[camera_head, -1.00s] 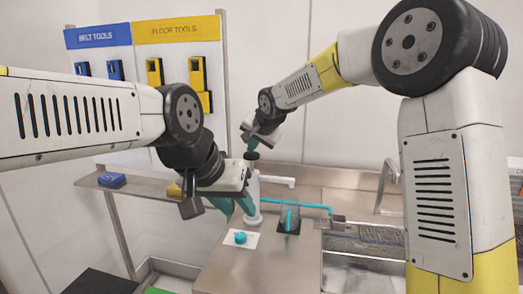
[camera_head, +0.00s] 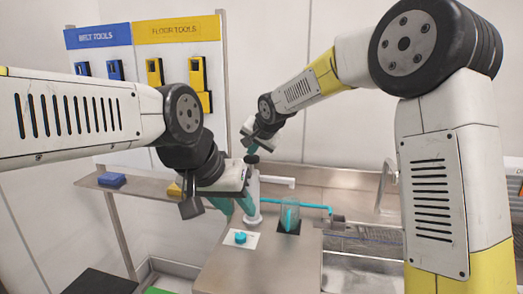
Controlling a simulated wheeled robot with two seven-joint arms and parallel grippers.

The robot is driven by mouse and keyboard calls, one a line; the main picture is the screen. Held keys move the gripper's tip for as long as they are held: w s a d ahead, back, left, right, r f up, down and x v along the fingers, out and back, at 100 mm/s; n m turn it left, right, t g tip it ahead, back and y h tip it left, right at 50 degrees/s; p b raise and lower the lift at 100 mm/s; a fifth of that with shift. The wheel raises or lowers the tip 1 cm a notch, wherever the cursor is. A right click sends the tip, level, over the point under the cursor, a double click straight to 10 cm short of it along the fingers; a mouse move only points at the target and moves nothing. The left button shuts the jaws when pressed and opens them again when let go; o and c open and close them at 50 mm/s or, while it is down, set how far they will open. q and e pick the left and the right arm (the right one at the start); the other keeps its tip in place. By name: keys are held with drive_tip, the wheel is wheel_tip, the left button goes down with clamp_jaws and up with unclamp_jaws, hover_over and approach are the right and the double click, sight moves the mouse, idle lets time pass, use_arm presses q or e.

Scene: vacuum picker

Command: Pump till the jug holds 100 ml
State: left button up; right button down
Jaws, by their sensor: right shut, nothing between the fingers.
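The white hand pump (camera_head: 253,192) stands upright on the steel counter, with a black knob (camera_head: 252,159) on top and a spout to the right. The clear jug (camera_head: 291,207) stands on a dark square right of the pump. Teal shows inside it; the level and any scale are too small to read. My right gripper (camera_head: 252,149) is shut and empty, its tips right above or on the knob; contact cannot be told. My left gripper (camera_head: 236,207) has its teal fingers apart, beside the pump's lower body; the right finger overlaps the pump's left edge.
A teal piece lies on a white card (camera_head: 250,241) in front of the pump. A teal pipe (camera_head: 312,207) runs behind the jug to the right. A blue block (camera_head: 112,180) and a yellow block (camera_head: 174,190) sit on the left shelf.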

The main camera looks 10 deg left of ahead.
drive_tip(key=shift+f, duration=0.6)
drive_tip(key=shift+r, duration=0.1)
idle(0.5)
drive_tip(key=shift+r, duration=2.5)
drive_tip(key=shift+r, duration=0.1)
wheel_tip(320, 180, up, 5)
drive_tip(key=shift+f, duration=0.1)
use_arm(q)
clamp_jaws()
idle(0.9)
